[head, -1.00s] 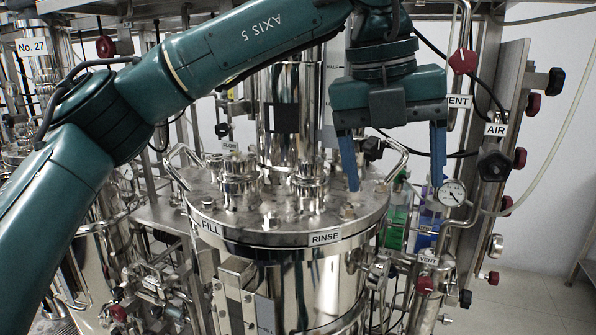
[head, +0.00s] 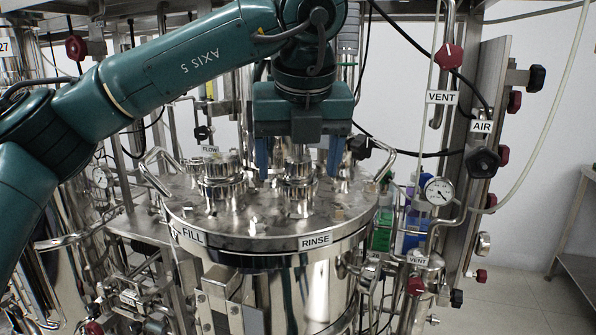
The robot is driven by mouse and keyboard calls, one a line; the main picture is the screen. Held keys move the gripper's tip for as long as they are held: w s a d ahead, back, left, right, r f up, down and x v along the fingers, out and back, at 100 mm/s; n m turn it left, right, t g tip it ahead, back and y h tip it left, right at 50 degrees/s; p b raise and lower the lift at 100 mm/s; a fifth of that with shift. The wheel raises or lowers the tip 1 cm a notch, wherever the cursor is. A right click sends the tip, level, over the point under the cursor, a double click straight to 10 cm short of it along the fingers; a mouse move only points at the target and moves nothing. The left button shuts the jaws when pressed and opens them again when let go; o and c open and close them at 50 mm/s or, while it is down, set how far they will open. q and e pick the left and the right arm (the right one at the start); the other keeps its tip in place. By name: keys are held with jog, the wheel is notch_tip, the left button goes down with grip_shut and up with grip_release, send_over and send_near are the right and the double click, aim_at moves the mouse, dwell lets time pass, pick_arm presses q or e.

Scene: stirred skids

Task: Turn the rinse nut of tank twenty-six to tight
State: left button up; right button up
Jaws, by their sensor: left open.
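The steel tank lid (head: 240,228) fills the middle of the head view, with a RINSE label (head: 315,242) on its front right rim and a FILL label (head: 188,235) on its front left. A round, knurled metal nut (head: 298,184) stands on the lid behind the RINSE label. A similar nut (head: 222,182) stands to its left. My left gripper (head: 298,172) points down over the right nut, open, with one blue finger on each side of it. Whether the fingers touch the nut I cannot tell. My right gripper is not in view.
Bent lid handles (head: 392,150) rise at both sides of the tank. A gauge (head: 438,190), a red VENT knob (head: 449,57) and a black AIR knob (head: 482,162) are on the pipework at right. A No. 27 tank's gear stands at far left.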

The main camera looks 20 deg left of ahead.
pick_arm(q)
jog(key=shift+x, duration=1.05)
jog(key=c, duration=1)
